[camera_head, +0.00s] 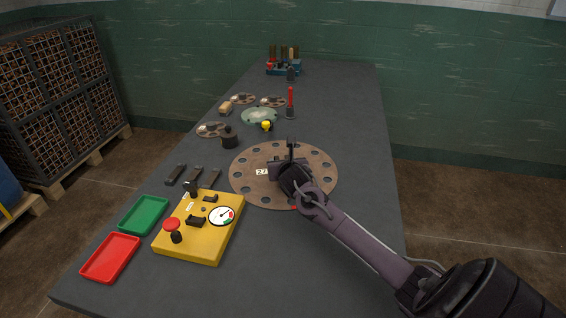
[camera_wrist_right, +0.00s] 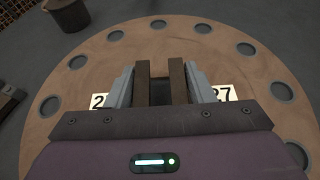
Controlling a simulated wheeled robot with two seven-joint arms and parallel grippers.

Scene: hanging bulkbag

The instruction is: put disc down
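A large round brown disc (camera_head: 255,190) with a ring of holes near its rim lies flat over the grey table. A white tag reading 27 (camera_head: 262,172) is on it. My right gripper (camera_head: 290,155) is above the middle of the disc. In the right wrist view, the gripper (camera_wrist_right: 160,85) has its two fingers apart, with brown pads facing each other and a gap between them. No held object is clear in that gap; the dark lower part is hard to read. The disc (camera_wrist_right: 85,90) spreads around the fingers there. My left gripper is not in view.
A yellow control box (camera_head: 200,245) with a red button and gauge stands front left, beside a green tray (camera_head: 144,215) and a red tray (camera_head: 110,257).

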